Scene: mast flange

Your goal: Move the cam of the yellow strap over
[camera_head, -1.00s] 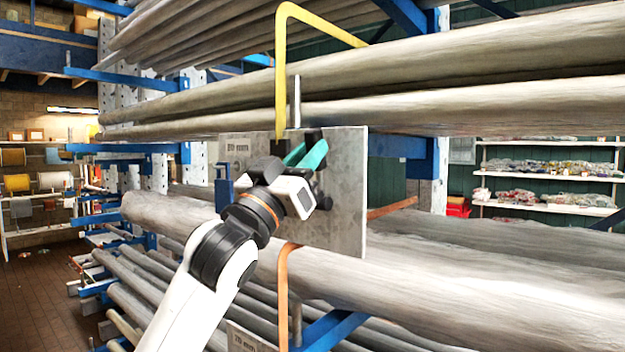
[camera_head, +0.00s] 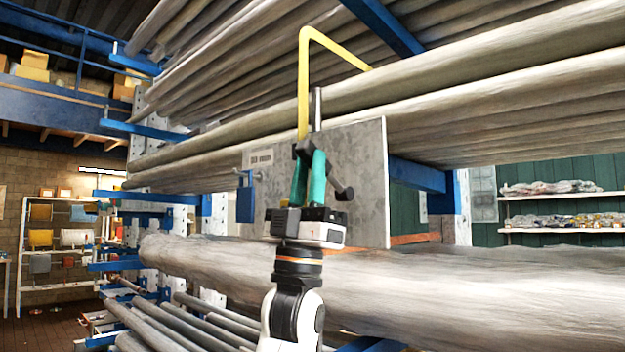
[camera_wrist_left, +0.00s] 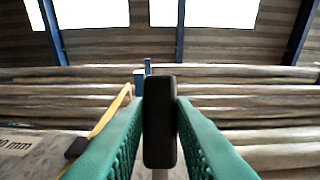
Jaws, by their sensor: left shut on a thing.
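The yellow strap (camera_head: 304,85) comes over the upper pipes and runs down to the grey plate (camera_head: 366,165). Its black buckle (camera_wrist_left: 76,147) sits on the plate in the wrist view, left of the fingers. My left gripper (camera_head: 309,158) points upward in front of the plate, beside the lower end of the strap. In the wrist view its green fingers (camera_wrist_left: 160,128) are shut on a black grip (camera_wrist_left: 160,105). A piece of metal rod shows below the grip; how the grip joins the buckle is hidden. My right gripper is not in view.
A metal rod (camera_head: 316,105) stands up beside the strap. A dark knob (camera_head: 345,192) is right of the fingers. A blue padlock-like part (camera_head: 245,200) hangs at the plate's left. Long pipes (camera_head: 470,270) lie below and above on blue rack arms (camera_head: 415,174).

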